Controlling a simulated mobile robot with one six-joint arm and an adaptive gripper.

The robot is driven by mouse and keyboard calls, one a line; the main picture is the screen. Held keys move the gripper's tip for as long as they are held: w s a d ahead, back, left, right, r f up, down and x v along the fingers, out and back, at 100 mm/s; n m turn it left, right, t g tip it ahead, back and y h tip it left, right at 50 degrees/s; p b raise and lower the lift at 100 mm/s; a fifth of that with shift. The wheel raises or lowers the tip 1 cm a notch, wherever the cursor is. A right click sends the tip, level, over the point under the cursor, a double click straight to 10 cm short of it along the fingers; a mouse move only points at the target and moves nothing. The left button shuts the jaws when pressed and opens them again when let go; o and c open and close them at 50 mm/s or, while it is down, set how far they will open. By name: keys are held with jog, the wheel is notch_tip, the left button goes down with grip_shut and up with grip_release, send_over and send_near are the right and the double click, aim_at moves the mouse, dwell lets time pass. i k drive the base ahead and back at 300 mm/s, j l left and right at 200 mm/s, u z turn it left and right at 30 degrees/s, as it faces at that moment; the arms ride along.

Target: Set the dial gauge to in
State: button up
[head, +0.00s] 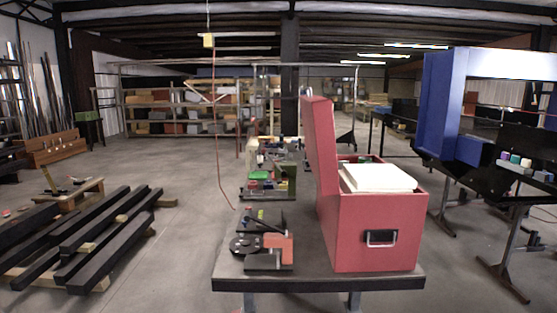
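I cannot make out a dial gauge for certain in the head view. A dark device with a round black part (243,245) and an orange-red block (278,245) sits at the front left of a grey table, but its details are too small to read. A blue frame (443,100) stands at the right over a black bench-like body, which may be the detector conveyor. No dial face shows on it. My gripper is not in view.
The grey table (320,284) stands centre front. It carries an open red box (378,225) with white contents and several small tools. Black beams (115,240) lie on the floor at left. Shelves stand at the back. Floor between the beams and table is clear.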

aim_at(281, 159)
jog(key=i+j+u, duration=0.8)
jog(key=j+u, duration=0.15)
jog(key=i+j+u, duration=0.25)
jog(key=i+u, duration=0.65)
jog(key=i+l+z, duration=0.15)
jog(key=i+z, duration=0.3)
jog(key=i, duration=0.2)
jog(key=i+z, duration=0.5)
jog(key=i, duration=0.15)
jog(key=i+j+z, duration=0.45)
jog(key=i, duration=0.15)
jog(key=i+z, duration=0.2)
jog(key=i, duration=0.8)
jog(key=i+z, duration=0.15)
jog(key=i, duration=0.8)
